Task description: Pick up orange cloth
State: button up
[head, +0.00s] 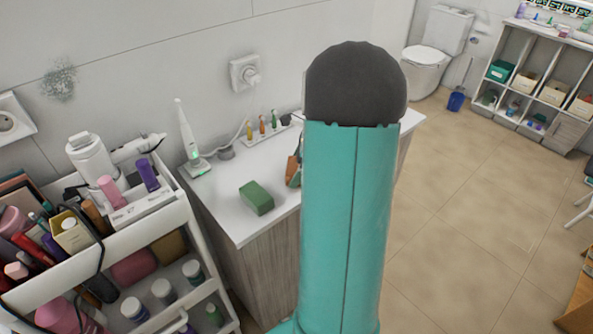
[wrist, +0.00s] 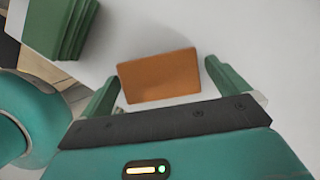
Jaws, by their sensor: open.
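The orange cloth (wrist: 160,76) is a flat, folded-looking rectangle on the white countertop in the wrist view. In the head view a part of the orange cloth (head: 292,172) shows at the left edge of my arm, which hides the rest. My gripper (wrist: 162,72) is open, with one green finger at the left of the cloth and one at the right. The cloth lies between the fingers, with bare white gaps beside it. Whether the fingers are level with it I cannot tell. In the head view my arm hides most of the gripper.
A green block (head: 256,198) sits on the countertop (head: 228,216) left of the cloth; it also shows in the wrist view (wrist: 58,24). Behind are a rack of small bottles (head: 262,128) and an electric toothbrush (head: 188,140). A loaded cart (head: 187,222) stands at the left.

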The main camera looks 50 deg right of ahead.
aim_at(292, 165)
jog(key=shift+f, duration=0.35)
jog(key=shift+w, duration=0.1)
jog(key=c, duration=1)
jog(key=shift+r, duration=0.15)
jog(key=shift+r, duration=0.2)
notch_tip(292, 165, up, 3)
jog(key=shift+a, duration=0.15)
jog(key=s+a+r, duration=0.5)
jog(key=s+r, duration=0.4)
jog(key=s, duration=0.4)
jog(key=shift+r, duration=0.2)
